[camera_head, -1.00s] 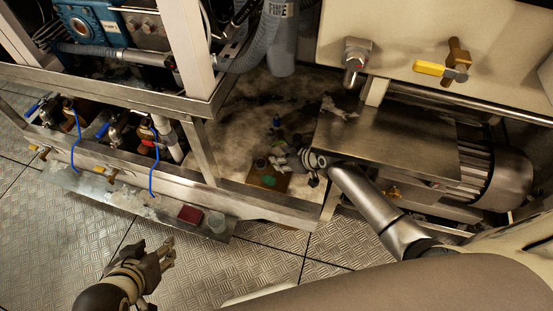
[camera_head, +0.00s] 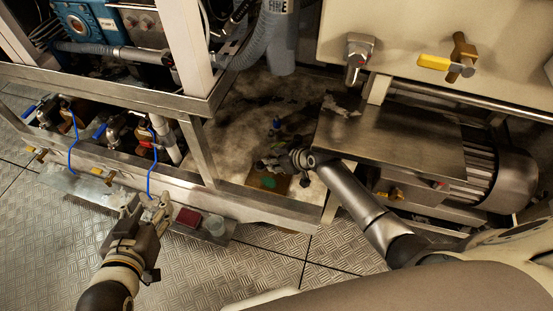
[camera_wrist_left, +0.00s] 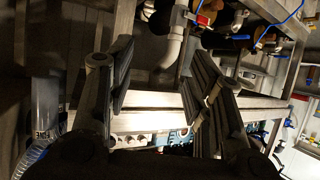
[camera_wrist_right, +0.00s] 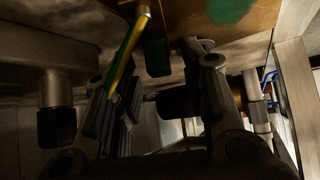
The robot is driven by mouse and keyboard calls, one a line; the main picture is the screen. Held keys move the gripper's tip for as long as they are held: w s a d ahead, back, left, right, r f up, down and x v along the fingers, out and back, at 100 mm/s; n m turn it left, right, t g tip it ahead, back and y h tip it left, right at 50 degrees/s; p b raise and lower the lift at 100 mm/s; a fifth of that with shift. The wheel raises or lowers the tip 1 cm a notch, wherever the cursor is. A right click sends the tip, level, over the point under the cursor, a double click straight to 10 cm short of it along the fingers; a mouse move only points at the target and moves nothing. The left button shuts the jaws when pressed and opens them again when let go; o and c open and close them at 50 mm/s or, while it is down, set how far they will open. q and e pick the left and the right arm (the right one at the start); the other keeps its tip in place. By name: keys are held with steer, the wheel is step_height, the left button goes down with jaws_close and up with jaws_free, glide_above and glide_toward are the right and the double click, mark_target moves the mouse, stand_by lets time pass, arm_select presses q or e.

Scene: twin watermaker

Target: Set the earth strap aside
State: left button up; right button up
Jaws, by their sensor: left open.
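A thin green-and-yellow strap, which looks like the earth strap (camera_wrist_right: 126,50), runs down beside the left finger in the right wrist view. I cannot tell whether it touches that finger. My right gripper (camera_head: 277,163) is low by the brown plate with a green patch (camera_head: 268,181); its fingers stand apart in the right wrist view (camera_wrist_right: 165,75). My left gripper (camera_head: 146,207) is open and empty, over the front edge of the frame beside a blue cable. Its spread fingers show in the left wrist view (camera_wrist_left: 165,80). The strap cannot be made out in the head view.
A red block (camera_head: 189,217) and a grey cup (camera_head: 215,223) sit on the metal ledge (camera_head: 80,190). Valves (camera_head: 115,130) with blue cables stand behind it. A metal-topped motor unit (camera_head: 390,140) is close to my right arm. Open tread-plate floor (camera_head: 200,268) lies in front.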

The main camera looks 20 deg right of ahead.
jaws_close()
stand_by(0.3)
